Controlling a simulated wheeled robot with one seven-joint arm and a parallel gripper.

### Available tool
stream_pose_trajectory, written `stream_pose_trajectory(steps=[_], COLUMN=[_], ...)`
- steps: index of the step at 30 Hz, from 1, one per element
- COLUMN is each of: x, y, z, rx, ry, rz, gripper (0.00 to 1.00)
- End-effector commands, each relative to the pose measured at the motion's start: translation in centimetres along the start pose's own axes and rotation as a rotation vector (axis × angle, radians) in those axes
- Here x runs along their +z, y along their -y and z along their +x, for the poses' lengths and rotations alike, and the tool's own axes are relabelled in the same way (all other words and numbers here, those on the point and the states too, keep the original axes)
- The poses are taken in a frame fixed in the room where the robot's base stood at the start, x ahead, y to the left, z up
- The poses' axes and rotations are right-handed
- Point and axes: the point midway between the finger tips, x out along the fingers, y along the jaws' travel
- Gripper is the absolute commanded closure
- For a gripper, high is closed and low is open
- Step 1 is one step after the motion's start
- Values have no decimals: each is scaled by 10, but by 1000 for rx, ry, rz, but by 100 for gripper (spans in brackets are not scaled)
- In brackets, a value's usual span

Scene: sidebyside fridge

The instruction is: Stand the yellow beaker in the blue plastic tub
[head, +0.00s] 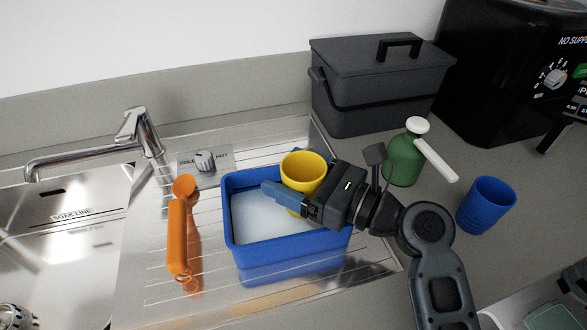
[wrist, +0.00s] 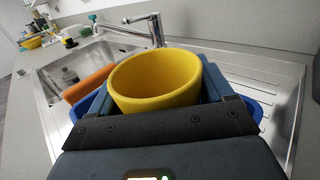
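The yellow beaker (head: 303,170) is upright between the fingers of my gripper (head: 288,190), over the blue plastic tub (head: 290,257). In the wrist view the beaker (wrist: 158,80) sits between the two blue-grey fingers (wrist: 160,92), which close on its sides. The beaker's lower part is partly hidden by a finger, so I cannot tell whether its base touches the tub's floor. The tub stands on the ribbed metal drainboard, and its pale inside looks otherwise empty. In the wrist view, edges of the tub (wrist: 88,104) show on both sides of the gripper.
An orange utensil (head: 178,235) lies left of the tub on the drainboard, beside the sink and tap (head: 135,130). A green bottle with a white top (head: 404,160), a blue cup (head: 487,205), a dark lidded box (head: 375,90) and a black appliance (head: 510,70) stand right and behind.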

Motion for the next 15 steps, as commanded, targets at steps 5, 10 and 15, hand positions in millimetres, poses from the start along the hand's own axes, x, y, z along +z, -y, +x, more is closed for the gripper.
stream_pose_trajectory(steps=[5, 10, 15], x=[1, 2, 7], y=[0, 0, 0], z=[0, 0, 0], rx=[0, 0, 0], ry=[1, 2, 3], rz=[-1, -1, -2], gripper=[2, 0, 0])
